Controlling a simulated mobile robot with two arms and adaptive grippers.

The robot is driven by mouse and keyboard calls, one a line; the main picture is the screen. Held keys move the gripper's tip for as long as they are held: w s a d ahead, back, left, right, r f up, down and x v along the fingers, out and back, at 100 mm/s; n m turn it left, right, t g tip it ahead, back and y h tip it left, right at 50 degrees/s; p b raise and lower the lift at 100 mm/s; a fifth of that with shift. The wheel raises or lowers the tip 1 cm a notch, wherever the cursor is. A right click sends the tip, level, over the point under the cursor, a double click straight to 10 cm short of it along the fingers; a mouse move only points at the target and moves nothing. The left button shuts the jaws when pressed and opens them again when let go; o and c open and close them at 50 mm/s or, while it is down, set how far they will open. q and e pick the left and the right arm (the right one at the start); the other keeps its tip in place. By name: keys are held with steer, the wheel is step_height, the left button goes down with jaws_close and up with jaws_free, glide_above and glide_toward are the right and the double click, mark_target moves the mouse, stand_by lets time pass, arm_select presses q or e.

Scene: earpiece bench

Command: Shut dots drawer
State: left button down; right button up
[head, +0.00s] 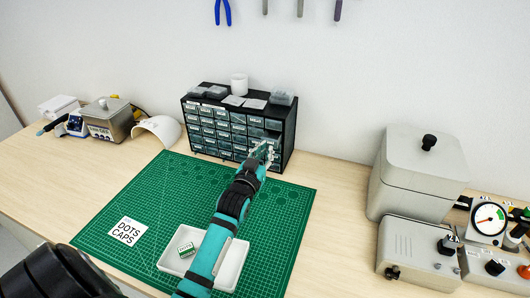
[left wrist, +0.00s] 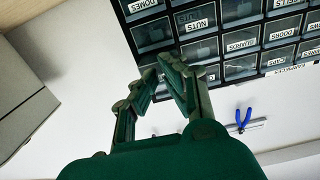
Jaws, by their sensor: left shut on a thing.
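The black drawer cabinet (head: 228,129) stands at the back of the bench, with several rows of small labelled drawers. It also shows, tilted, in the left wrist view (left wrist: 238,66). I cannot read a dots label on any drawer, and the gripper hides part of the right side. My left gripper (head: 264,151) is at the lower right of the drawer fronts. In the left wrist view its fingertips (left wrist: 168,62) are close together at a drawer at the cabinet's edge. It is shut on what seems to be that drawer's front or handle. I cannot tell how far that drawer stands out.
Grey machines (head: 420,175) stand right. Small containers (head: 239,84) top the cabinet.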

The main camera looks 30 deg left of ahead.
mark_target(269, 144)
arm_select(q)
steer(key=x, duration=0.4)
steer(key=shift+b, duration=0.35)
steer(key=shift+s+d+r, duration=0.1)
steer(key=shift+s, duration=0.05)
steer(key=c, duration=1.5)
jaws_free()
steer(key=v, duration=1.2)
